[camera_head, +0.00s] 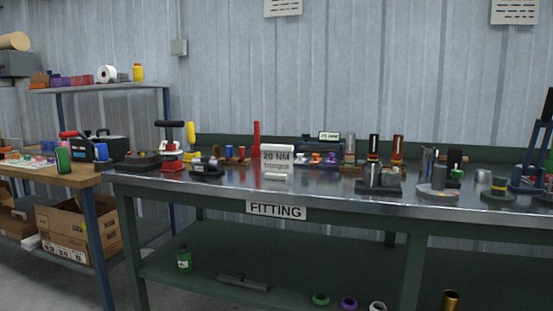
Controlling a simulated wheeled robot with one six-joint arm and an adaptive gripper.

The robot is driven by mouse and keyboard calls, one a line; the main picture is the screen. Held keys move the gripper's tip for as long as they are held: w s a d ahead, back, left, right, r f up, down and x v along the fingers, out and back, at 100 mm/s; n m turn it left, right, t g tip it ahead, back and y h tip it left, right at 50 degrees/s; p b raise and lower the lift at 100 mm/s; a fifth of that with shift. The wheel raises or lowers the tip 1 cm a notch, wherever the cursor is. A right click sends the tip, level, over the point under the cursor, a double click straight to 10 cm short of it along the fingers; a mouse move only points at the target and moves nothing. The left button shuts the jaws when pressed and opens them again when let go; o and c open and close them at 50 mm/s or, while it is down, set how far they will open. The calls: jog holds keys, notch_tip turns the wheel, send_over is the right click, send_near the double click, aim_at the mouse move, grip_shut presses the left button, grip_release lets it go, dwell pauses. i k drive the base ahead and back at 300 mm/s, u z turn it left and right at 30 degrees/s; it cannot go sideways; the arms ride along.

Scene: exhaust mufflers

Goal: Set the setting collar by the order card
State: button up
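A white card (277,157) stands on the fitting bench (216,192) and reads "20 NM", with smaller print that I cannot read. Behind it, at the back of the bench, a small lit display (329,136) seems to show a value in NM, too small to read surely. It sits on a dark blue-grey device (313,145). I cannot tell which part is the setting collar at this distance. My gripper is not in view.
Red-and-black clamp tools (172,145), metal cylinders on dark bases (379,180) and round stands (437,190) crowd the bench top. A wooden side table (60,180) stands left, with a cardboard box (75,230) below. The lower shelf (300,275) holds a green bottle (184,258) and rings (320,299).

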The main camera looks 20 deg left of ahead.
aim_at(172, 147)
jog(key=u, duration=1.75)
jog(key=k, duration=0.45)
jog(key=z, duration=0.95)
jog(key=i, duration=1.35)
jog(key=u, duration=0.65)
jog(key=i, duration=0.85)
jog(key=u, duration=0.85)
